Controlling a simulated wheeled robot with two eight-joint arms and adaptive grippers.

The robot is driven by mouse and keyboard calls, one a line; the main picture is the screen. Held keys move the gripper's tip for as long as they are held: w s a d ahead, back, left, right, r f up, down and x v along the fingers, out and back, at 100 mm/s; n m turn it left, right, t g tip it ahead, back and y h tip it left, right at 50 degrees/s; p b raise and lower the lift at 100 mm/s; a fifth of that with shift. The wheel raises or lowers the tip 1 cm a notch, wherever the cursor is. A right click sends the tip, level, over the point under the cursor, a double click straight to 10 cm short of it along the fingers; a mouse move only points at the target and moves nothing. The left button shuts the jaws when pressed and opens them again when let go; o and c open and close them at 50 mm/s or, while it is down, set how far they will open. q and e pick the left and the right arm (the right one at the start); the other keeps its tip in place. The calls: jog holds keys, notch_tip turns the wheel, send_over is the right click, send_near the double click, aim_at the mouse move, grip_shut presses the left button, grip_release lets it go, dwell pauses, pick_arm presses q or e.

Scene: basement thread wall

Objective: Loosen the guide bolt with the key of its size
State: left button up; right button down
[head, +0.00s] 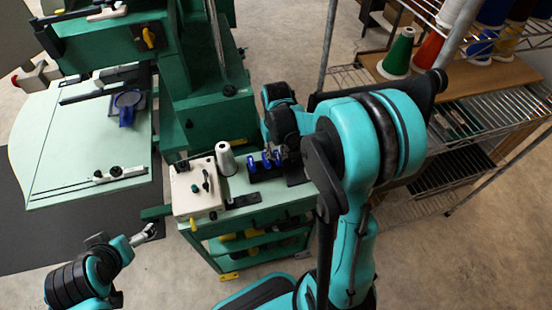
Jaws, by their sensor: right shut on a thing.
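Several blue-handled keys stand in a dark holder on the small green cart (262,215); one blue key handle (252,164) shows at the left of the row. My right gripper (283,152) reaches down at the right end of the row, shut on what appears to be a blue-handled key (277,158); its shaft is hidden. My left gripper (150,232) is low at the left, in front of the cart and apart from it; its fingers are too small to read. I cannot pick out the guide bolt on the green machine (205,100).
A white box (194,187) and white thread cone (225,159) stand on the cart, left of the keys. The machine's pale green table (85,140) carries a blue round fitting (127,104). A wire shelf (485,120) with coloured cones stands at right.

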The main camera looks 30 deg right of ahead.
jog(key=shift+r, duration=0.1)
jog(key=shift+r+p, duration=0.4)
jog(key=shift+p, duration=0.05)
jog(key=shift+r+p, duration=1.95)
jog(key=shift+r, duration=0.6)
